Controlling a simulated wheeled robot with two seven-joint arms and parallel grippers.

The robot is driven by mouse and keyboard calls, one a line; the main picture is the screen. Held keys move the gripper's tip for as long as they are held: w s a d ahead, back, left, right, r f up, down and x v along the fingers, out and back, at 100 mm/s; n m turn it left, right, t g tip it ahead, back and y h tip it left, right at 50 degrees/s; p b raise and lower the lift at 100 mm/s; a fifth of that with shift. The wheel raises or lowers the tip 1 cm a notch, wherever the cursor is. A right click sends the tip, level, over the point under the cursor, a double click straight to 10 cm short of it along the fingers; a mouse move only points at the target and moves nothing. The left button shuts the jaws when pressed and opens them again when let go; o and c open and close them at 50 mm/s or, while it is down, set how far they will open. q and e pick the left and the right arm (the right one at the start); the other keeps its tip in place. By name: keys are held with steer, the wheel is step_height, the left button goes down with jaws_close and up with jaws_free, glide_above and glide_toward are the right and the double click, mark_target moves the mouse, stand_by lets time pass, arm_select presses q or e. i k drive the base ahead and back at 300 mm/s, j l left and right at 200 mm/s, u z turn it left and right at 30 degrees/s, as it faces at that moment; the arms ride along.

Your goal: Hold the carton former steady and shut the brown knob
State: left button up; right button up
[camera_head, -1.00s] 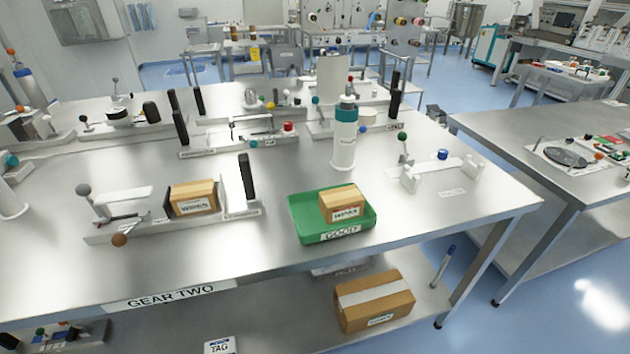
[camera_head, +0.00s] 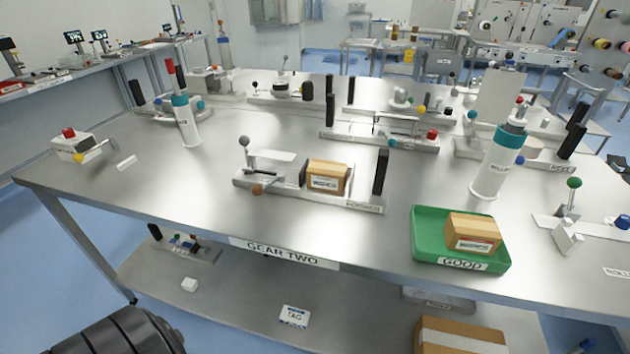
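The carton former (camera_head: 290,193) stands on the steel table near its middle. It has a grey ball knob (camera_head: 244,141) on an upright lever at its left end and a black upright handle (camera_head: 380,171) at its right end. The brown knob (camera_head: 257,189) is low on the front left of it, on a short thin lever. A small brown carton (camera_head: 327,177) sits in the former, next to a dark plate. Neither gripper is in view. A dark ribbed part at the bottom left looks like part of my arm.
A green tray (camera_head: 424,256) with a brown carton (camera_head: 473,233) lies to the right. A white bottle with a teal cap (camera_head: 496,163) stands behind it. Other small fixtures stand behind the former. The table in front of the former, above the GEAR TWO label (camera_head: 284,253), is clear.

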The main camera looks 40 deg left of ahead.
mark_target(257, 190)
steer(key=u, duration=1.45)
steer(key=i+z, duration=0.1)
